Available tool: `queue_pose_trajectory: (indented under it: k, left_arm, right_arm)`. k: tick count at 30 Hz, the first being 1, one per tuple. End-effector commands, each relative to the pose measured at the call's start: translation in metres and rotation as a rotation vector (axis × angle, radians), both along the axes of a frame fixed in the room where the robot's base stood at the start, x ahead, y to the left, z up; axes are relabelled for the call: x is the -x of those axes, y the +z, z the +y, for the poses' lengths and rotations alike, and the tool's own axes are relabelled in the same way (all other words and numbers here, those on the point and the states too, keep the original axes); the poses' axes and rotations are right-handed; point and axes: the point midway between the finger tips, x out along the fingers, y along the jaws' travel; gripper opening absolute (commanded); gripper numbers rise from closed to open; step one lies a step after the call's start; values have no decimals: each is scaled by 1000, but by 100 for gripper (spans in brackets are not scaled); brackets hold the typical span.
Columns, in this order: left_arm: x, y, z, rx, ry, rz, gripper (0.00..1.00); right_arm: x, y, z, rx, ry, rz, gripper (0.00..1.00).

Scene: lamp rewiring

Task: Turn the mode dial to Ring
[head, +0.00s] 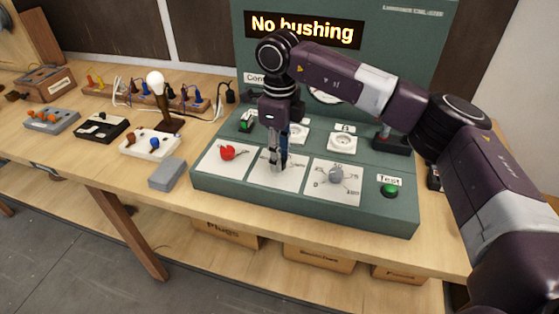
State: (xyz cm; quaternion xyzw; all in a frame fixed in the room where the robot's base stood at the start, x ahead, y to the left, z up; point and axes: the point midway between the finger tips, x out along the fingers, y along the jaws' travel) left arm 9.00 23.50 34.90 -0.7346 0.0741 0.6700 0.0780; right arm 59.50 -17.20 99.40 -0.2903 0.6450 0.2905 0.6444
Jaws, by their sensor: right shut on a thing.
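The green test panel (300,208) stands on the bench, with several controls on its sloped front. My right gripper (276,163) points down at the middle white plate (288,181) and is shut on the dial there, which is mostly hidden by the fingers. The dial's pointer and its labels cannot be read. To its left a red knob (227,153) sits on a white plate. To its right a grey knob (336,175) sits on a plate with a printed scale. My left gripper is not in view.
A lit display (305,29) reads "No bushing". A green button (389,190) sits under a "Test" label. A small lamp with a bulb (156,83), a grey box (167,174) and switch boxes (149,143) stand left of the panel.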

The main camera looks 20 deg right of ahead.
Motion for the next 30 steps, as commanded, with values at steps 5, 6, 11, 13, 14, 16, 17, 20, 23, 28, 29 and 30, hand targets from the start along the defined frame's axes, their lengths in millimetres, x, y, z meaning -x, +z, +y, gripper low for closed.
queue_pose_trajectory:
  k: [5,6,11,13,14,16,17,20,23,28,29,30]
  left_arm:
    - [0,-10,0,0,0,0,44]
    - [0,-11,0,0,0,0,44]
    - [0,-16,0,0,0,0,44]
    - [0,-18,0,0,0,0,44]
    - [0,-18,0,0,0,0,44]
    - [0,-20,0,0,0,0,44]
    - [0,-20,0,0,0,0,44]
    - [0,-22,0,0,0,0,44]
    - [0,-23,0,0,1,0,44]
    - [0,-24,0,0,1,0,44]
    - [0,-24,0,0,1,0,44]
    - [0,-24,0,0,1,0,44]
  right_arm:
    - [-1,-1,0,-1,167,-2,0]
    - [-1,-1,-1,0,205,-2,0]
    - [-1,0,-1,1,352,-3,0]
    - [-1,0,-1,0,413,-2,0]
    - [-1,0,-1,1,438,-1,0]
    - [-1,0,-1,0,494,-2,0]
    - [-1,0,-1,0,516,-2,0]
    - [-1,1,-1,0,583,-2,0]
    - [-1,1,-1,0,637,-2,0]
    - [-2,1,-1,0,702,-4,0]
    - [-2,1,-1,0,710,-4,0]
    - [-2,1,-1,0,718,-4,0]
